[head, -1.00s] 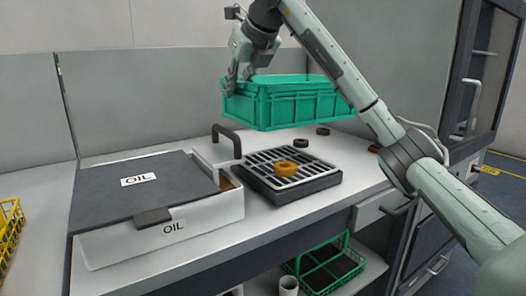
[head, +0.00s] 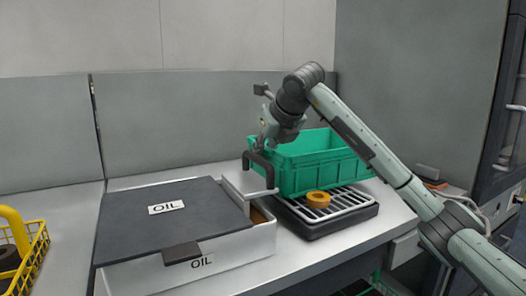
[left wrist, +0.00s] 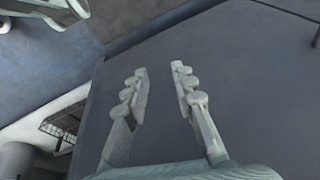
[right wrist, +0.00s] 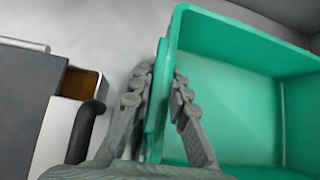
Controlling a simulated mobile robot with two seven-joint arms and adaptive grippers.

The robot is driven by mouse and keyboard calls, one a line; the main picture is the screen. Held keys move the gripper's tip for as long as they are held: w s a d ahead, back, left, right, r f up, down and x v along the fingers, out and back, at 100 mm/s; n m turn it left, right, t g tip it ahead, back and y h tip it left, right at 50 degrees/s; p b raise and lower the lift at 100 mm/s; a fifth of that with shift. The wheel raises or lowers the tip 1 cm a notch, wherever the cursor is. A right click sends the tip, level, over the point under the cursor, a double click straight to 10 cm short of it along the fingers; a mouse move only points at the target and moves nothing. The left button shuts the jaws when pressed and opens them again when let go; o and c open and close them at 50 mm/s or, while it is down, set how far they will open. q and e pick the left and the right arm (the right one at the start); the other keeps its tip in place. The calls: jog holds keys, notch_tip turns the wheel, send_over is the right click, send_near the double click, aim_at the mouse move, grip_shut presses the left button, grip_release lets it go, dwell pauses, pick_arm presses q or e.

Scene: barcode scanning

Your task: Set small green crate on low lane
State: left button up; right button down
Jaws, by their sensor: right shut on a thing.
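The solid green crate (head: 318,172) is upright over the back of the black tray with a white grate; I cannot tell whether it touches it. My right gripper (head: 262,142) is at the crate's left end. In the right wrist view my right gripper (right wrist: 160,85) is shut on the crate's side wall, with one finger inside and one outside. The crate's empty inside (right wrist: 245,85) shows there. My left gripper (left wrist: 158,80) is open and empty above a dark surface in the left wrist view; it is out of the head view. I cannot pick out the low lane.
The grated tray (head: 325,222) has an orange ring (head: 318,199) on it. A yellow basket (head: 32,255) is at far left. A green wire rack (head: 378,283) shows below the bench.

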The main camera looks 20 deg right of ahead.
jog(key=c, duration=1.5)
grip_release()
jog(key=shift+o, duration=0.2)
